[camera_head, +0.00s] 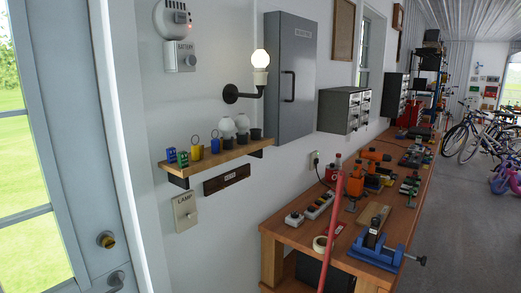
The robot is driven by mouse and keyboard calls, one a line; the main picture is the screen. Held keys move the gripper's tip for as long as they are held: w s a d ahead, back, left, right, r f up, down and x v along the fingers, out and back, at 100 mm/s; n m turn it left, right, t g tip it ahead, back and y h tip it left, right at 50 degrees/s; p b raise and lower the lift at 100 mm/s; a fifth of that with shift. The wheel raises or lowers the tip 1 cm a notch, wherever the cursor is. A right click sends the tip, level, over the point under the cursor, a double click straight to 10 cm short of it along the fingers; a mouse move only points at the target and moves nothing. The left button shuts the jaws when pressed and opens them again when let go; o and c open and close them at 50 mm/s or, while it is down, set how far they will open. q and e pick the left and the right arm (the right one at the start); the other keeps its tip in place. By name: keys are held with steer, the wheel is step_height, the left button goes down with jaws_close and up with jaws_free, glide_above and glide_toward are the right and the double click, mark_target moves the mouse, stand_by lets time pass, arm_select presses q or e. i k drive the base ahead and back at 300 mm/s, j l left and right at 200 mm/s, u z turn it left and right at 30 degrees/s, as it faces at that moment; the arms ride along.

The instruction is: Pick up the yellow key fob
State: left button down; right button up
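The yellow key fob (197,153) stands on the small wooden wall shelf (225,155), left of the shelf's middle, with a ring showing above it. A blue fob-like piece (214,145) with a ring stands just to its right. Small green and blue items (182,159) stand to its left at the shelf's left end. Neither of my grippers is in view, and nothing is seen touching the yellow key fob.
White bulbs (242,125) in dark bases stand on the shelf's right part. A lit wall lamp (260,62) juts out above. A door (70,150) is at left. A red pole (331,220) rises before the cluttered workbench (290,237).

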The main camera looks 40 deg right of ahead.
mark_target(197, 151)
steer(key=z, duration=0.9)
steer(key=i+l+u, duration=0.15)
steer(key=u, duration=0.3)
steer(key=l+u, duration=0.5)
steer(key=i+l, duration=0.1)
steer(key=l, duration=0.3)
steer(key=i+l+z, duration=0.15)
steer(key=l, duration=0.7)
steer(key=i+l+z, duration=0.15)
steer(key=l, duration=0.25)
